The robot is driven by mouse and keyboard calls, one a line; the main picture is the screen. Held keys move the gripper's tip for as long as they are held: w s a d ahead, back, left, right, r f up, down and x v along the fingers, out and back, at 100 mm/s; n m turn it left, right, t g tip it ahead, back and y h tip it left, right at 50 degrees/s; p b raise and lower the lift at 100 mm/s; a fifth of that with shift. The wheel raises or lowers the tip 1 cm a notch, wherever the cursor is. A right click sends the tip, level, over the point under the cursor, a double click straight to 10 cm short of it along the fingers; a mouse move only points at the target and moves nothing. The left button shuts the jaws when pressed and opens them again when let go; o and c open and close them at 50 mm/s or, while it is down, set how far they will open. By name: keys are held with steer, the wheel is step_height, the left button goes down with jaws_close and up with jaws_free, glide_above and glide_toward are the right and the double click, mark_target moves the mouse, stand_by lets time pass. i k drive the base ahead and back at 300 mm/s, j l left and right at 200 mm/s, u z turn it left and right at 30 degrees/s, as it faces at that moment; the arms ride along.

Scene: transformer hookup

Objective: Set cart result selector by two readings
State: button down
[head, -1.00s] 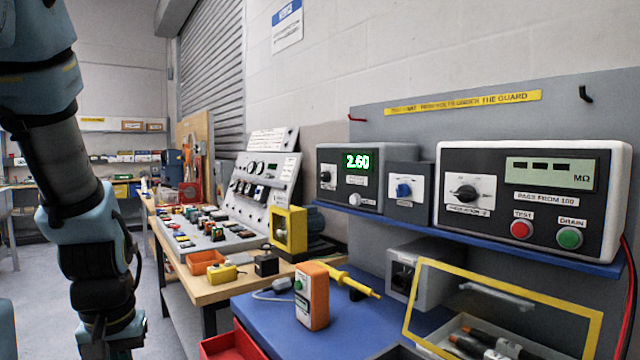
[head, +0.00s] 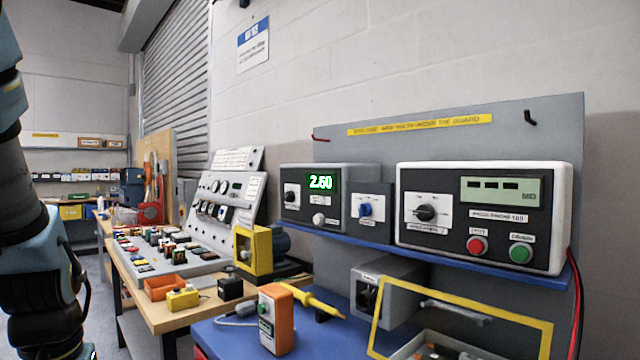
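A meter with a green display reading 2.60 (head: 321,182) stands on the blue shelf, with a black knob (head: 291,194) and a pale knob on its front. Beside it is a small grey box with a blue selector knob (head: 365,209). Right of that, a white-cased MΩ tester (head: 485,216) has a black selector knob (head: 425,213), a red button (head: 476,245) and a green button (head: 520,253). Its display shows only dashes. My arm is at the left edge; my gripper is out of view. I cannot tell which selector is the cart result selector.
An orange handheld device (head: 283,319) and a yellow probe (head: 318,303) are on the blue cart top. A yellow-framed guard (head: 465,306) stands in front at right, below the shelf (head: 470,263). A wooden bench (head: 150,312) with a sloped panel is at left.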

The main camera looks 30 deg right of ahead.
mark_target(365, 209)
steer(key=z, duration=1.05)
